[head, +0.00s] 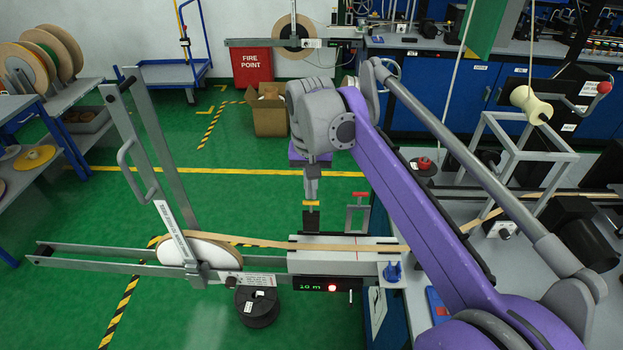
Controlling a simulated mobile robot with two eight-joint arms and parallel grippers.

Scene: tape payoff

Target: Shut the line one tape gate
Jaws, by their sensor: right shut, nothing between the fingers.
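The line one tape gate looks to be the tall grey two-bar frame (133,165) at the left. It has a grey handle and a white label strip, and it stands steeply raised above the low rails. A tape reel (205,250) sits at its foot. Pale tape (260,242) runs right from the reel across a grey block. My right gripper (311,197) points down above the tape block, well to the right of the frame. My left gripper is not in view.
A red-topped clamp (357,212) stands on the block beside my gripper. A display box (328,285) with a red light hangs below. A black spool (257,307) lies below the rails. Low rails (90,255) extend left. A reel shelf (60,120) stands far left; green floor between is clear.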

